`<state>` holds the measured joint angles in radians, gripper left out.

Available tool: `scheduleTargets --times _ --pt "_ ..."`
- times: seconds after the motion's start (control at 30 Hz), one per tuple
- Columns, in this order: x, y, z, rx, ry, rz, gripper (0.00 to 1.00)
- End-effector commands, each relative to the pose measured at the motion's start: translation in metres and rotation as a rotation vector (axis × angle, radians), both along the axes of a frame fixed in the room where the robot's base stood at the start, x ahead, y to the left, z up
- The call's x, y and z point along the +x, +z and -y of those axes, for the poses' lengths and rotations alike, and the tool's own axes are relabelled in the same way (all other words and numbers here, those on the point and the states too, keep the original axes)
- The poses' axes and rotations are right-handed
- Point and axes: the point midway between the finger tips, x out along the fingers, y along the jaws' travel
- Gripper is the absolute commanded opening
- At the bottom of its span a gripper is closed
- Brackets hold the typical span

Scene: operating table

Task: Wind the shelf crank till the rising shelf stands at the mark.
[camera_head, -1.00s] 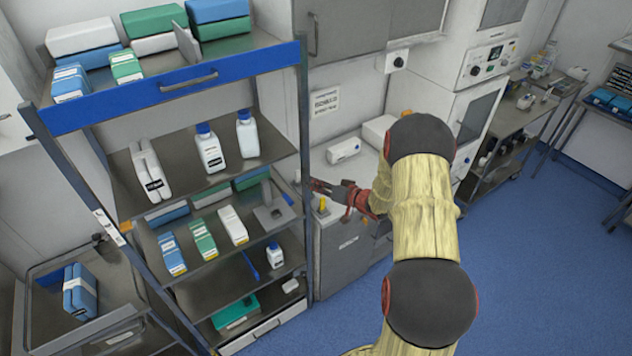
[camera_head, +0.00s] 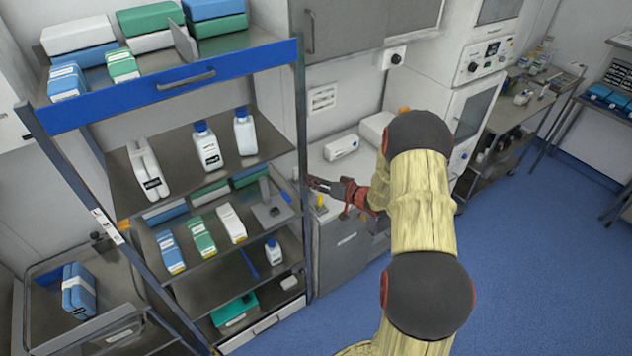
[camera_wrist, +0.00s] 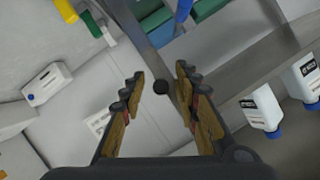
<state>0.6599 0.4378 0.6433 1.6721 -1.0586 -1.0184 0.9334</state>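The shelf rack (camera_head: 304,130) stands at the left, with several levels between grey posts. A level carrying blue, green and white boxes (camera_head: 203,237) has an orange piece (camera_head: 123,226) at its left end, beside a white marked strip (camera_head: 107,227) on the left post. I take this level for the rising shelf, but cannot be sure. My gripper (camera_head: 318,185) is at the rack's right post. In the wrist view my gripper (camera_wrist: 159,78) has its fingers apart, with a small dark round knob (camera_wrist: 161,87) between or just beyond the tips. It may be the crank's grip; the rest of the crank is not clear.
White bottles (camera_head: 208,148) stand on the level above. A grey cabinet (camera_head: 340,245) with a yellow-topped item (camera_head: 321,201) is close under my gripper. A cart with a blue pack (camera_head: 79,291) is at the lower left. Blue floor (camera_head: 530,260) is free at the right.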

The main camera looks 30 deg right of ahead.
Motion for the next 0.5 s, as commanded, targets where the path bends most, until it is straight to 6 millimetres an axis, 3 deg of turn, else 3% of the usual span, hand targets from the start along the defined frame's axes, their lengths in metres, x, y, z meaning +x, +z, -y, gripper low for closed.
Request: scheduleTargets --times 0.27,0.5 --pt "-0.004 0.001 0.001 0.000 0.000 0.000 0.31" --pt "-0.039 0.014 0.011 0.000 -0.003 0.001 0.31"
